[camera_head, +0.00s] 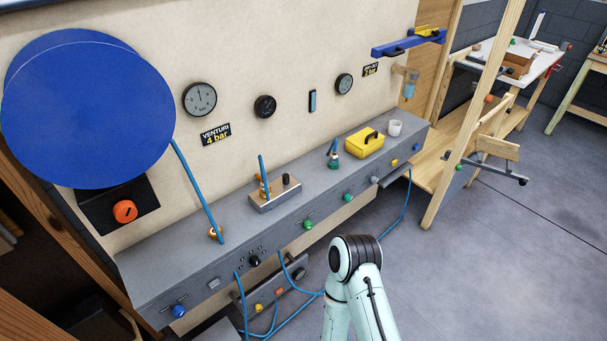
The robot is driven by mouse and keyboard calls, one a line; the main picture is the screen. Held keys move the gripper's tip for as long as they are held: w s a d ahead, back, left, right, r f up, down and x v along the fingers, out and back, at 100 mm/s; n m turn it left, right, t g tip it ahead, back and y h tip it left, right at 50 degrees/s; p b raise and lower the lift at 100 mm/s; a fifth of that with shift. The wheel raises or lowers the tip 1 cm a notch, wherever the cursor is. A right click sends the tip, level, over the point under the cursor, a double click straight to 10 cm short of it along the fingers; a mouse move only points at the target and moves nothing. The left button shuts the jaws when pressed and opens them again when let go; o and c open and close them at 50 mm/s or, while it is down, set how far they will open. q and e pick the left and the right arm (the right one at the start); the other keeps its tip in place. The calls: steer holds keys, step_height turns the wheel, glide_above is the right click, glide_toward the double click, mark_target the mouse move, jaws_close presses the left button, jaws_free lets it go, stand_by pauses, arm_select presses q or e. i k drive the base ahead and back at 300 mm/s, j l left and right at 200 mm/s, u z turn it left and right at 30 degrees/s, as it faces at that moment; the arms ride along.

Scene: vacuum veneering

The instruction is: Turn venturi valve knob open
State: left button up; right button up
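A label reading "VENTURI 4 bar" (216,135) is on the beige wall panel, below a round white gauge (200,99). Several knobs show and I cannot tell which one is the venturi valve knob. A red-orange knob (125,211) sits on a black box at the left. A grey shelf's front face carries a blue knob (178,311), a black knob (254,261) with dots around it, and green knobs (309,224) (348,197). Whether any valve is open cannot be told. One of my arms rises at the bottom middle; neither gripper is visible.
Brass fittings with blue hoses (215,233) and a metal block (275,193) stand on the grey shelf (180,250). A yellow case (364,143) and white cup (395,128) are at its far end. A blue disc (85,110) covers the upper left. Blue hoses hang below the shelf.

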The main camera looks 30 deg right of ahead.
mark_target(307, 225)
steer(key=l+z, duration=0.1)
steer(key=z, duration=0.8)
steer(key=j+z, duration=0.2)
